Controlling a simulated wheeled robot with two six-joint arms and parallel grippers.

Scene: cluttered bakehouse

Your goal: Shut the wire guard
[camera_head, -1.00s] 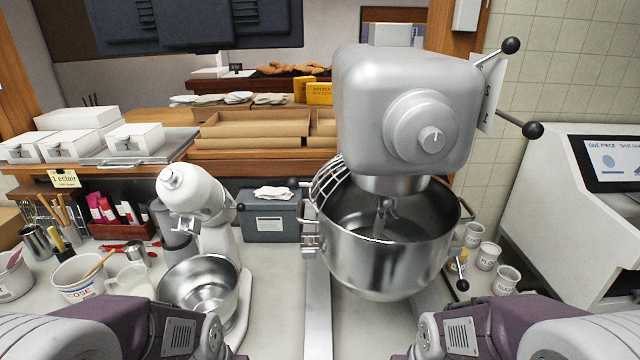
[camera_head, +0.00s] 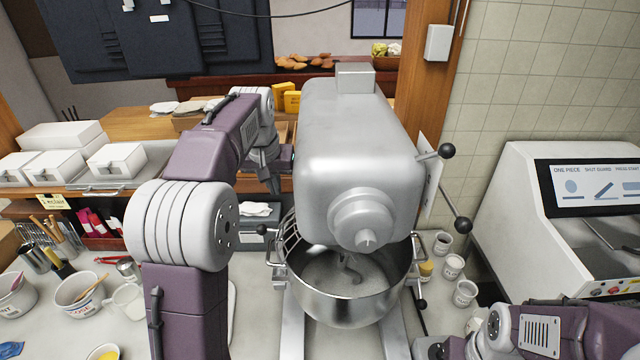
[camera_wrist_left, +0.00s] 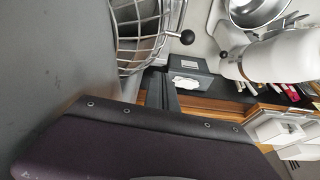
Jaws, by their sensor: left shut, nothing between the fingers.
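The wire guard (camera_head: 291,236) is a curved metal cage at the left and back of the big mixer's steel bowl (camera_head: 345,300). The bowl's front is uncovered, with the dough hook showing inside. A black knob (camera_head: 262,230) sticks out left of the guard. My left gripper (camera_head: 274,180) is shut and empty, left of the mixer head (camera_head: 350,150), above and behind the guard; its tips are partly hidden. In the left wrist view the guard's bars (camera_wrist_left: 145,30) show close up, with a black knob (camera_wrist_left: 187,37) beside them. My right gripper is out of view; only its arm shows.
Small cups (camera_head: 453,266) stand right of the bowl. A white machine with a screen (camera_head: 600,187) is at the right. A white stand mixer (camera_wrist_left: 285,57) is hidden behind my left arm in the head view. Mugs and utensils (camera_head: 80,290) crowd the left counter.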

